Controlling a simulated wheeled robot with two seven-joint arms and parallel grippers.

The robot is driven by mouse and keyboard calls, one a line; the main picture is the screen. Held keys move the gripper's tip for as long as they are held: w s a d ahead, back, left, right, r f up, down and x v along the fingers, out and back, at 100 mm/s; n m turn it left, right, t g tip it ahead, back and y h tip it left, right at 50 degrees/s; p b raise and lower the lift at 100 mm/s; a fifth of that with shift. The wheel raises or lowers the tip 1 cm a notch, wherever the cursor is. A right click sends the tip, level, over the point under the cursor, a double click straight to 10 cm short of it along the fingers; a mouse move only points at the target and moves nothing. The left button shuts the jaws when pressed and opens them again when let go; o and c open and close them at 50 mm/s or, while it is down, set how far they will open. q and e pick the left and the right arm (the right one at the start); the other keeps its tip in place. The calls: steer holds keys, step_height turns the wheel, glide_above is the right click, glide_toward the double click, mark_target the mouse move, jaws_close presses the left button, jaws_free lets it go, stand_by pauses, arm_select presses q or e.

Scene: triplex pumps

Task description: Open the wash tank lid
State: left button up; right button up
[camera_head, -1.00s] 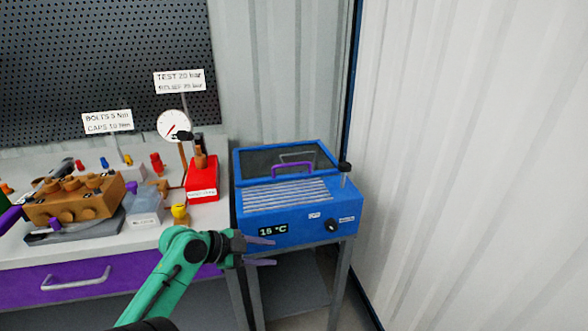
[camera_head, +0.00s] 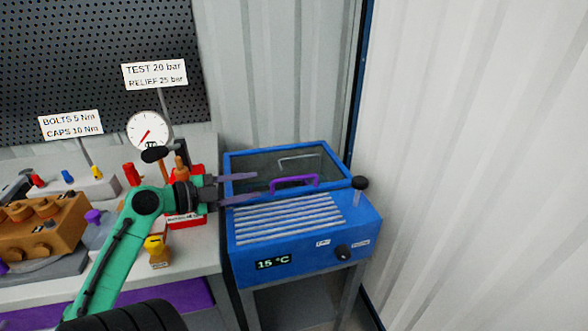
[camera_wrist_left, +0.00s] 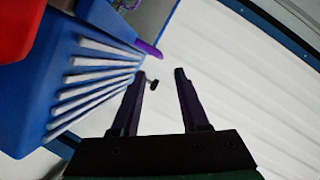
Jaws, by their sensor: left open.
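The blue wash tank (camera_head: 300,237) stands on a metal stand to the right of the bench, its front display reading 15 °C. Its lid (camera_head: 240,167), a dark see-through panel in a blue frame, lies at the back of the tank top and looks shut. A purple handle (camera_head: 295,182) stands on the lid. My left gripper (camera_head: 254,187) is open and empty, its fingers pointing right toward the handle with a gap left between. In the left wrist view the fingers (camera_wrist_left: 158,75) are apart and the purple handle (camera_wrist_left: 148,48) shows beyond them. My right gripper is not in view.
A white ribbed rack (camera_head: 290,216) covers the tank's front top. A black knob on a post (camera_head: 360,184) rises at its right. A red pump base, a gauge (camera_head: 148,131) and a yellow-topped part (camera_head: 157,250) stand on the bench. A corrugated wall (camera_head: 480,170) closes the right side.

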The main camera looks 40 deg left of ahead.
arm_select(q)
steer(key=p, duration=0.1)
glide_toward(292, 178)
steer(key=w, duration=0.1)
steer(key=w+d, duration=0.1)
steer(key=shift+w+d, duration=0.25)
steer(key=shift+w, duration=0.1)
steer(key=x, duration=0.2)
steer(key=p+x, duration=0.1)
steer(key=x, duration=0.2)
steer(key=p+x, duration=0.1)
steer(key=x, duration=0.1)
steer(key=shift+w+a+f, duration=0.25)
steer(key=shift+w+f, duration=0.1)
steer(key=shift+w, duration=0.05)
steer(key=shift+w+d+f, duration=0.15)
steer(key=shift+w+d, duration=0.05)
steer(key=shift+w, duration=0.1)
steer(key=shift+w+f, duration=0.1)
jaws_close()
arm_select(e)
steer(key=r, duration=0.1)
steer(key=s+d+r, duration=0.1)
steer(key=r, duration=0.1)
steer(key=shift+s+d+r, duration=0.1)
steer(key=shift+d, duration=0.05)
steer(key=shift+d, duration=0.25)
